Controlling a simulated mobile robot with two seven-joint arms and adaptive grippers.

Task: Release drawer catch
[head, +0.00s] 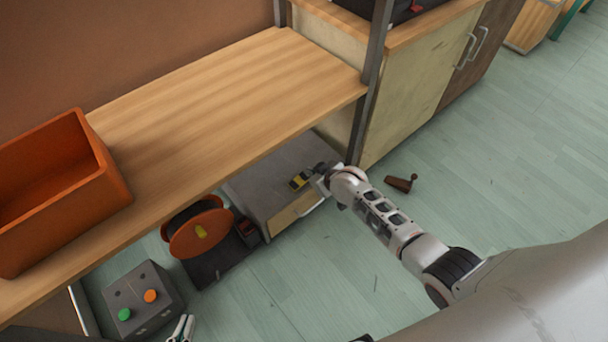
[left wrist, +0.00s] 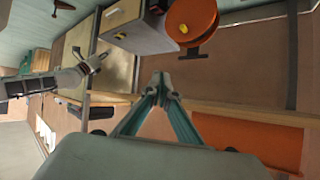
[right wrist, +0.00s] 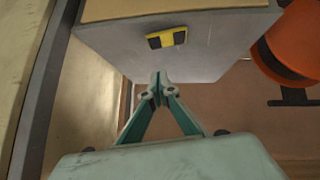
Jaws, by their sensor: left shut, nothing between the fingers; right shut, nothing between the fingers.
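A low grey drawer unit (head: 270,170) with a pale wooden drawer front (head: 295,210) stands under the shelf. A yellow-and-black catch (head: 300,180) sits on its top near the front. My right gripper (head: 322,170) is shut and empty, close beside the catch in the head view. In the right wrist view the catch (right wrist: 167,38) lies beyond the shut fingertips (right wrist: 158,88), with a visible gap. The drawer looks closed. My left gripper (left wrist: 163,82) is shut and empty, away from the unit; its tips show at the lower edge of the head view (head: 183,328).
A wooden shelf (head: 210,90) with an orange bin (head: 60,180) overhangs the unit. A dark upright post (head: 366,85) stands close to my right gripper. An orange reel (head: 198,232) and a button box (head: 143,300) stand left.

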